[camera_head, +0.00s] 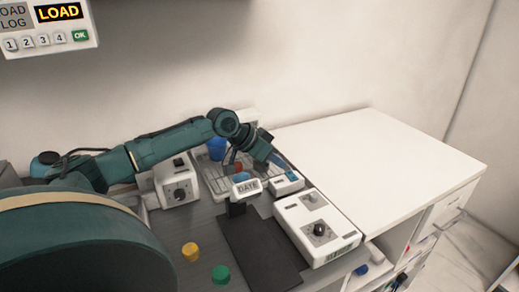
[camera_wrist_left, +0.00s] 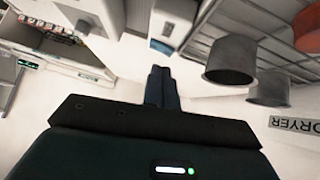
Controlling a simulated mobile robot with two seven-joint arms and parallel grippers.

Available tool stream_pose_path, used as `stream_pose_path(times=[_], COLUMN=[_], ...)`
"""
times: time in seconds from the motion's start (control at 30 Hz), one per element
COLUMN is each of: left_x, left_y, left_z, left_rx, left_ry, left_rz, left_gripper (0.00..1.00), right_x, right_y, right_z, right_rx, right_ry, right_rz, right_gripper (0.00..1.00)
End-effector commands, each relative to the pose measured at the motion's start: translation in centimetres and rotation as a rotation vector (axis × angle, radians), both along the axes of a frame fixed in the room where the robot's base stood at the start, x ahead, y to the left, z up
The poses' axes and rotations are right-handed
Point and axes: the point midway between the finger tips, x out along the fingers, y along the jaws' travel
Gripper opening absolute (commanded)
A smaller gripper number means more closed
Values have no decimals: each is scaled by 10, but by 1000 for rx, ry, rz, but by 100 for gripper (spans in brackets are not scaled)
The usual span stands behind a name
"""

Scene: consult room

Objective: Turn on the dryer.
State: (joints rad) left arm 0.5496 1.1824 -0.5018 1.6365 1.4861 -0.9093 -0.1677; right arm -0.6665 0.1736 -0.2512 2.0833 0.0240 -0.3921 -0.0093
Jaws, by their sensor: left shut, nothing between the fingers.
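My left gripper (camera_head: 287,170) reaches over the counter from the left, its blue fingertips just above or at a small white box (camera_head: 288,187). I cannot tell whether they touch. In the left wrist view the fingers (camera_wrist_left: 161,85) are shut and empty, pointing toward a white box with a blue-grey part (camera_wrist_left: 168,30). A "DRYER" label (camera_wrist_left: 292,123) shows at the right of that view. A wire rack (camera_head: 213,182) stands behind the gripper, partly hidden by the arm. I cannot tell from the frames whether the dryer is on. My right gripper is not in view.
Another knobbed white unit (camera_head: 178,192) stands left of the rack. The white cabinet top (camera_head: 375,150) is clear.

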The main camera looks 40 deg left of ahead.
Motion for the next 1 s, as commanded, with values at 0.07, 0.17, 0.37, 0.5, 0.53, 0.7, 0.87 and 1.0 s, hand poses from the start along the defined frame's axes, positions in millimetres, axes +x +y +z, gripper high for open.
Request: stream_pose_path(times=[0.07,0.17,0.37,0.5,0.53,0.7,0.87,1.0], left_x=[-14,-29,-48,-54,-55,-57,-57,-57], left_y=[9,17,28,31,31,32,31,31], left_z=[12,29,51,59,60,64,64,64], left_rx=[9,8,5,4,4,2,1,1], left_ry=[2,3,4,2,2,0,0,0], left_rz=[2,0,3,0,0,0,-1,-1], left_gripper=[0,0,0,0,0,0,0,0], right_x=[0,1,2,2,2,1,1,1], right_y=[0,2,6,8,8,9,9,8], right_z=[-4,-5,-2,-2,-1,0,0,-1], right_rx=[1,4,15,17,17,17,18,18], right_ry=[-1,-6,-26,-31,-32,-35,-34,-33], right_rz=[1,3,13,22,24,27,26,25], right_gripper=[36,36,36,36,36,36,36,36])
